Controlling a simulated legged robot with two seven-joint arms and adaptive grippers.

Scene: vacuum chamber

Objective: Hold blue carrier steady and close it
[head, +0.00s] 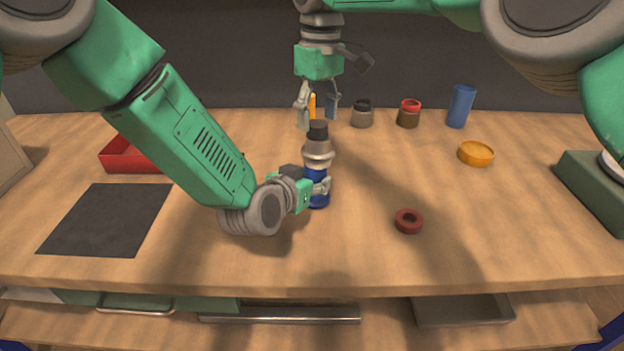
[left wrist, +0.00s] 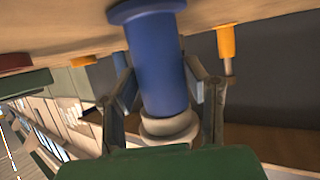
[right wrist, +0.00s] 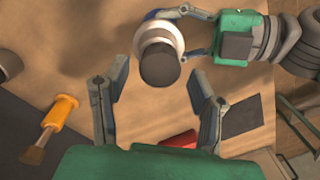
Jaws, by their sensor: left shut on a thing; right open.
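The blue carrier (head: 318,199) stands upright near the table's middle, with a light grey collar (head: 318,158) and a black knob (head: 318,130) on top. I cannot tell how tightly the top sits. My left gripper (head: 320,188) is shut around the blue body from the left; the left wrist view shows the body (left wrist: 157,65) between its fingers. My right gripper (head: 318,112) is open, pointing down above and behind the carrier. In the right wrist view the black knob (right wrist: 160,66) and pale collar (right wrist: 168,32) lie between and beyond its open fingers.
An orange-handled tool (right wrist: 60,113) is behind the carrier. Two small jars (head: 362,116) (head: 408,116) and a blue cylinder (head: 461,106) stand at the back. A dark red ring (head: 408,221) and orange dish (head: 476,153) lie right. A red tray (head: 128,160) and black mat (head: 108,220) lie left.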

